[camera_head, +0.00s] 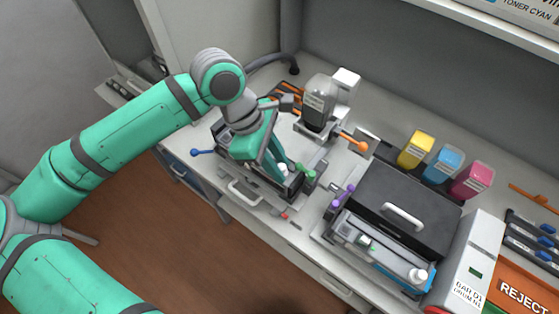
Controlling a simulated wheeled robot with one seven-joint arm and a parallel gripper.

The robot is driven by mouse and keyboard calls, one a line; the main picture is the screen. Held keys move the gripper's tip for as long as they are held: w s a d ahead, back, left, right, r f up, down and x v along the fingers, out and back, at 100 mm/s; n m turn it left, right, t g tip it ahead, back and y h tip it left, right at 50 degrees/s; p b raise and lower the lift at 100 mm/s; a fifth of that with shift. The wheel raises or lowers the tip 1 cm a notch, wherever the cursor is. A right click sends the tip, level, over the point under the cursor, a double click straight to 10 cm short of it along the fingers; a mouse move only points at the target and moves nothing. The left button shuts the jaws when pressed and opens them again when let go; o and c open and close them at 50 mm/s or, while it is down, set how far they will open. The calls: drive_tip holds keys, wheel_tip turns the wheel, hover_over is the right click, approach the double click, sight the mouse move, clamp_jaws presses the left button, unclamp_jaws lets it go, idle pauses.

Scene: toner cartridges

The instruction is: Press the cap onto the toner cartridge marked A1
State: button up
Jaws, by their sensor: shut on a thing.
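My gripper (281,169) points down over a dark fixture (292,187) at the front of the bench, left of the middle. It is shut on a small white piece, which looks like the cap (283,170); the fingers hide most of it. A dark cartridge body seems to lie in the fixture under my gripper, mostly covered by my arm. I cannot read an A1 mark, and I cannot tell whether the cap touches the cartridge. Another white cap-like knob (418,275) sits on a long cartridge in the black machine's front tray.
A grey bottle filler (319,103) stands behind. The black lidded machine (405,207) is to the right. Yellow (415,149), cyan (443,164) and magenta (471,180) bottles stand behind it. An orange REJECT bin (522,292) is front right.

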drive_tip(key=shift+w+f, duration=0.1)
drive_tip(key=shift+f, duration=0.05)
idle(0.5)
drive_tip(key=shift+a, duration=0.1)
drive_tip(key=o, duration=1.3)
drive_tip(key=shift+r, duration=3.5)
